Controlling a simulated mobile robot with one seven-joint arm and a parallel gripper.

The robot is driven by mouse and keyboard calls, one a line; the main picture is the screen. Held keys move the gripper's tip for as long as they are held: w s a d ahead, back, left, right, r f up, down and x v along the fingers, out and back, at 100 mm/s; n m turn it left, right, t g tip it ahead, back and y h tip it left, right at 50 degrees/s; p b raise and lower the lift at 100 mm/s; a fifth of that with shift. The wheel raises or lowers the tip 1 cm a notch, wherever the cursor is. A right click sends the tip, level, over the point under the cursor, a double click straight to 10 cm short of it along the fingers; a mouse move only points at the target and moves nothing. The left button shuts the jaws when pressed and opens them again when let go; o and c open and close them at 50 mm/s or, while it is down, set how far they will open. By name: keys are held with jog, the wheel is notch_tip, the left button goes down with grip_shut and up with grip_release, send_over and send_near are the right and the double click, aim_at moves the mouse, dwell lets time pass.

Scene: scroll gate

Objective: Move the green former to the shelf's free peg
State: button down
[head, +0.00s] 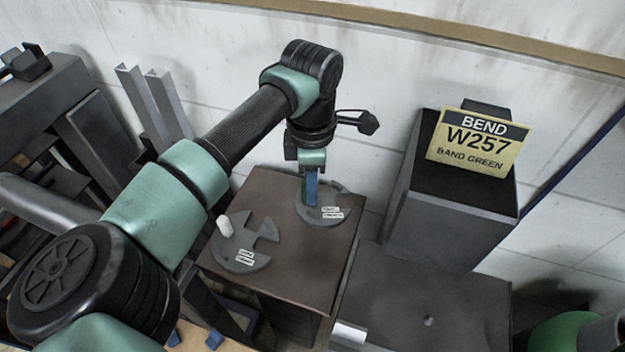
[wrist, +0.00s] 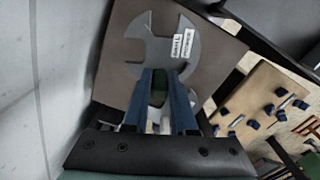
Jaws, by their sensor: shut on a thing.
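My gripper (head: 311,190) is over the far part of the brown table, its blue fingers shut on the upright green grip of a grey notched disc, the green former (head: 338,196). In the wrist view the green grip (wrist: 158,88) shows between the fingers, with the grey disc and its white labels (wrist: 183,45) beyond. I cannot tell whether the disc touches the table. The shelf (head: 395,290), a dark surface at the right, has a short bare peg (head: 430,321) standing up from it.
A second grey notched disc (head: 245,262) with a white grip (head: 225,226) lies on the brown table (head: 285,283), left of my gripper. A wall closes the back.

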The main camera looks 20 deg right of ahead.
aim_at(312, 208)
jog(key=shift+f+b, duration=2.15)
jog(key=shift+f, duration=1.05)
jog(key=shift+f, duration=0.25)
jog(key=c, duration=0.6)
grip_release()
jog(key=shift+c, duration=0.2)
jog(key=shift+f, duration=0.1)
notch_tip(312, 208, up, 13)
jog(key=shift+r+p, duration=0.1)
jog(key=shift+p, duration=0.35)
